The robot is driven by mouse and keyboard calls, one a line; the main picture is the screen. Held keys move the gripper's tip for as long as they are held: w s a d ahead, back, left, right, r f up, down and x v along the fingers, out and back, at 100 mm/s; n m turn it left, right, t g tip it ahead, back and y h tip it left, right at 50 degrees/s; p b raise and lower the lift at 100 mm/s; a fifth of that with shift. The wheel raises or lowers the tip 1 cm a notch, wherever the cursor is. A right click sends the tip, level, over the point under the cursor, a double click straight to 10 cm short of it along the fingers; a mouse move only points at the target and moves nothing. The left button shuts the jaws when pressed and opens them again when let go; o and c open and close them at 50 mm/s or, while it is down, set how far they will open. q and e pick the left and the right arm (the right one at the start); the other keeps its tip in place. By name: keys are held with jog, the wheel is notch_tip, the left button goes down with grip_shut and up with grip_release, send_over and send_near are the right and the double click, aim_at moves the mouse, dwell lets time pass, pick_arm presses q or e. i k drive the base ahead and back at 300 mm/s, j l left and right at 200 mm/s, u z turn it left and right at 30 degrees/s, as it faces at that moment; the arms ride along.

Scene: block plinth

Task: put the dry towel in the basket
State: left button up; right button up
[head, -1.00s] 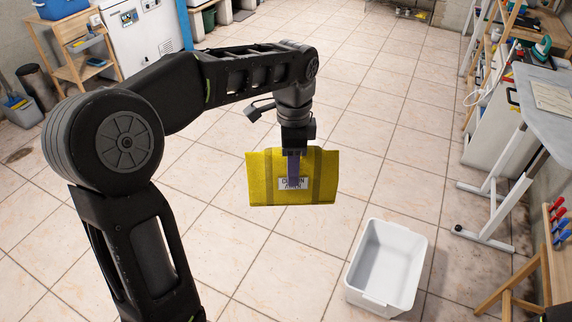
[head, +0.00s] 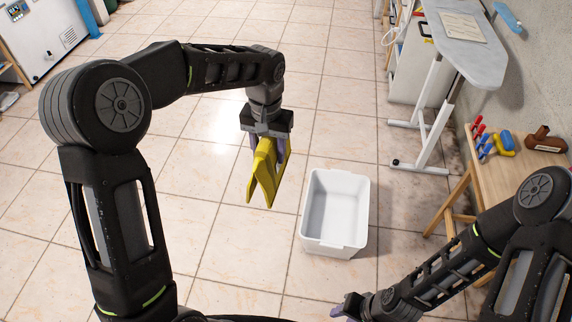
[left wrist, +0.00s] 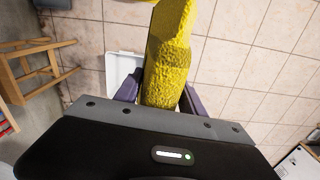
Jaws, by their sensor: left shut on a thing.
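My left gripper (head: 267,143) is shut on a folded yellow towel (head: 263,173), which hangs down edge-on and spread in two flaps. The towel also fills the middle of the left wrist view (left wrist: 168,55), between the purple fingers. The white basket (head: 335,243) stands on the floor to the right of the towel. It looks empty, and part of its rim shows in the left wrist view (left wrist: 122,62) beside the towel. The towel is left of the basket, not over it. My right gripper (head: 345,307) is low at the bottom; its jaws are too small to judge.
A wooden table (head: 520,178) with coloured clamps stands at the right. An ironing board (head: 462,48) on white legs stands behind the basket. A white cabinet is at the far left. The tiled floor around the basket is mostly clear.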

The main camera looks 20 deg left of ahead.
aim_at(330, 220)
jog(key=j+z, duration=0.2)
jog(key=z, duration=0.15)
jog(key=j+z, duration=0.2)
jog(key=z, duration=0.15)
jog(key=j+z, duration=0.2)
jog(key=z, duration=0.15)
